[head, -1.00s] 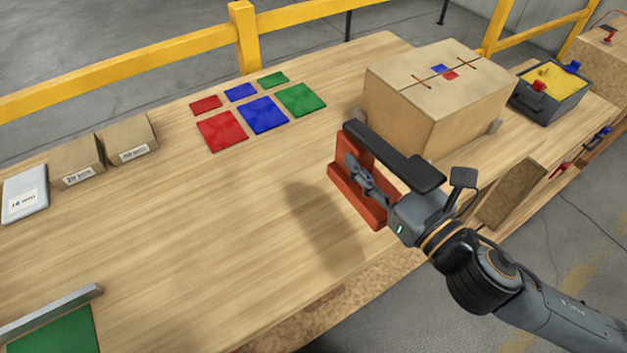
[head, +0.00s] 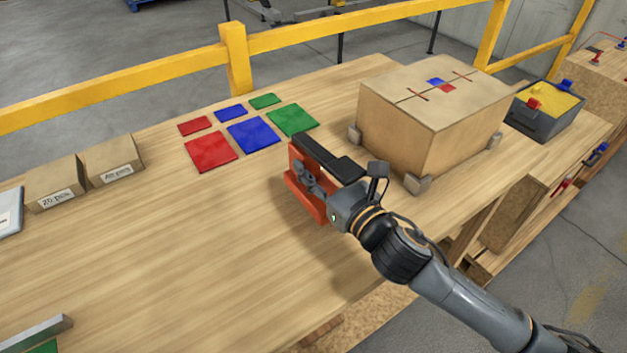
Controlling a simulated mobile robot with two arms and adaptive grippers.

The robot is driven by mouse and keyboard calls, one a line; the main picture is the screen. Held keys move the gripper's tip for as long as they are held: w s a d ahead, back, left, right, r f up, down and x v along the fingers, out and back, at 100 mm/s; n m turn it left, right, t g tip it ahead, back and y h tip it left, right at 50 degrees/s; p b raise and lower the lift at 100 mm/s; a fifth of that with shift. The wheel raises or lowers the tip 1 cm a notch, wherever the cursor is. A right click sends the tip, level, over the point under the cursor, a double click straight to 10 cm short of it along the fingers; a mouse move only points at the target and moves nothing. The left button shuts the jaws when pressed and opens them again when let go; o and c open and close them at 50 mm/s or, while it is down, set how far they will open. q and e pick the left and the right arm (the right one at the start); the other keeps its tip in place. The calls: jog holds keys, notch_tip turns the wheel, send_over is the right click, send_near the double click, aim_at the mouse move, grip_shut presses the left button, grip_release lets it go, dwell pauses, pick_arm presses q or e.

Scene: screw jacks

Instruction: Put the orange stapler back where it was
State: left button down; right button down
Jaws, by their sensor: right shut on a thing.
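The orange stapler (head: 300,190) is in the middle of the head view, with an orange-red body and a long dark top bar. My right gripper (head: 312,184) is shut on it from its right side and hides part of it. The stapler is in front of the coloured squares and to the left of the big cardboard box. I cannot tell for sure whether its bottom touches the table (head: 180,250). My left gripper is not in view.
A cardboard box (head: 400,125) on corner blocks stands right of the stapler. Red (head: 211,152), blue (head: 253,133) and green squares (head: 293,120) lie flat behind it. Small boxes (head: 112,160) stand at left, a grey bin (head: 545,120) at far right. The table's middle-left is clear.

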jog(key=shift+w+a, duration=0.15)
jog(key=shift+w+a+f+b, duration=0.1)
jog(key=shift+f+b, duration=0.2)
jog(key=shift+f, duration=1.4)
jog(key=shift+f, duration=0.1)
jog(key=c, duration=0.8)
grip_release()
jog(key=shift+f, duration=0.2)
jog(key=shift+c, duration=0.2)
jog(key=shift+r, duration=0.15)
jog(key=v, duration=1.1)
jog(key=shift+s+d, duration=0.35)
jog(key=shift+s, duration=0.1)
